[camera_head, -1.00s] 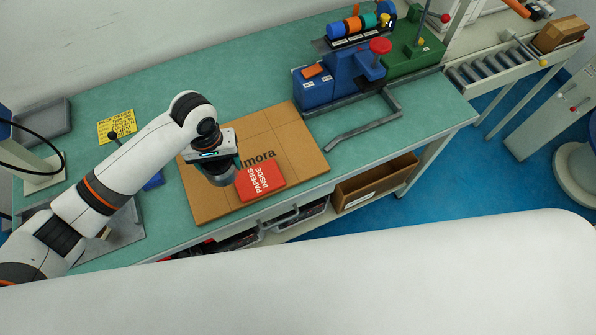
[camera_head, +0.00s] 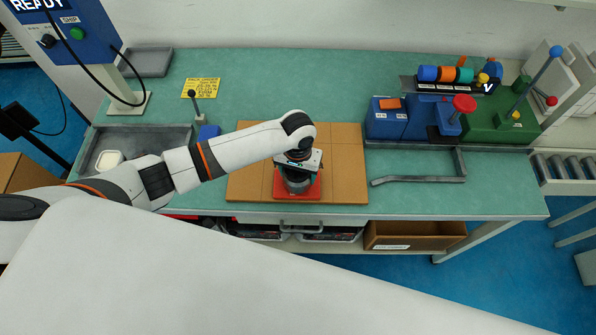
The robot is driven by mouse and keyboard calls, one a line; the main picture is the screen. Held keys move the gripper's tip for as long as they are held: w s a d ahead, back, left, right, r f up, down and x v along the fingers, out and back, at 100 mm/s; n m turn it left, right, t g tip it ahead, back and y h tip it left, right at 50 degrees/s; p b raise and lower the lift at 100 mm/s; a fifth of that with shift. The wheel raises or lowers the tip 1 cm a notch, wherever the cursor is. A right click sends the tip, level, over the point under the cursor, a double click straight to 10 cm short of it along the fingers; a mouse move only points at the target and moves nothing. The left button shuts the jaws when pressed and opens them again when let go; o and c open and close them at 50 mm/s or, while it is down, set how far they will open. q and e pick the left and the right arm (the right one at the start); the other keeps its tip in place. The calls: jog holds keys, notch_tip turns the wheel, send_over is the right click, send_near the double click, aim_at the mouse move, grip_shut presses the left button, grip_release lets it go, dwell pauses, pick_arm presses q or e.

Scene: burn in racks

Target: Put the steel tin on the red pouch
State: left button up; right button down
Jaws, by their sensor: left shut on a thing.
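The red pouch (camera_head: 311,190) lies flat on a brown cardboard sheet (camera_head: 347,160) on the green bench. The steel tin (camera_head: 296,184) is a grey round tin over the pouch, under my left gripper (camera_head: 297,172). My left gripper points down and is shut on the tin. From above I cannot tell whether the tin's base touches the pouch. The gripper hides the tin's top and part of the pouch. My right gripper is not in view.
A blue and green fixture (camera_head: 430,115) with coloured rollers stands at the back right, with a grey bent bar (camera_head: 420,180) before it. A grey tray (camera_head: 125,140) and a yellow note (camera_head: 201,87) are at left. Green bench is clear behind the cardboard.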

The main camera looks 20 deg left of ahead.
pick_arm(q)
jog(key=shift+a+f, duration=0.15)
jog(key=shift+f, duration=0.25)
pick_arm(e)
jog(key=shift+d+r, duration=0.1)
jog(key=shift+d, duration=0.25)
pick_arm(q)
jog(key=shift+f, duration=0.1)
jog(key=o, duration=1.1)
jog(key=shift+c, duration=0.2)
notch_tip(320, 180, up, 12)
jog(key=shift+r+b, duration=0.15)
jog(key=shift+b, duration=0.35)
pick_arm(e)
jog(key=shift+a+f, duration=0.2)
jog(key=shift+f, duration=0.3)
